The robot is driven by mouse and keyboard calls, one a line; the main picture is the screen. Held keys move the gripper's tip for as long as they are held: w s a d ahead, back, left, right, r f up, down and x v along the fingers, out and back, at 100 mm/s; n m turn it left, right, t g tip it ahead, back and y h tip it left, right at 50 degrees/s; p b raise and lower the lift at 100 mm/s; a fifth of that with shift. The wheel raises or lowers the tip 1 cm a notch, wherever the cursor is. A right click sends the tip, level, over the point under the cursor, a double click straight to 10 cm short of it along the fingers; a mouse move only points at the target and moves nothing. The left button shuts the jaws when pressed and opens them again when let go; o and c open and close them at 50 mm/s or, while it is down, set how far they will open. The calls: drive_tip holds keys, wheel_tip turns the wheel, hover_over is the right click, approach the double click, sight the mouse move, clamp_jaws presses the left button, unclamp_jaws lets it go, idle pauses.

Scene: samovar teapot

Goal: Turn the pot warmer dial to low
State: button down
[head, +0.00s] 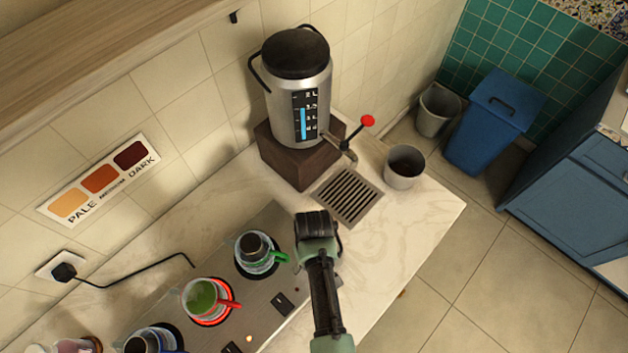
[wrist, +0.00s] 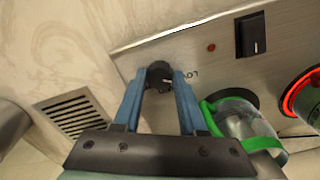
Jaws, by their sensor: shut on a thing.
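The pot warmer is a long metal panel (head: 262,302) on the counter, with several cups and pots on its round plates. Its black dial (wrist: 159,73) shows in the wrist view near the panel's end. My gripper (wrist: 160,78) is shut on the dial, with one blue finger on each side. I cannot tell which way the dial points. In the head view my arm hides the dial and fingertips.
A green-handled cup (wrist: 240,125) stands close beside the right finger. A red-handled cup (head: 203,297) sits on a glowing red ring. A black switch (wrist: 250,35) is on the panel. The samovar (head: 299,90), drip grate (head: 348,195) and grey cup (head: 404,168) stand beyond the warmer.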

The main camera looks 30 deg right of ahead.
idle(0.4)
drive_tip(key=shift+c, duration=2.3)
unclamp_jaws()
wheel_tip(320, 180, up, 13)
drive_tip(key=b, duration=0.1)
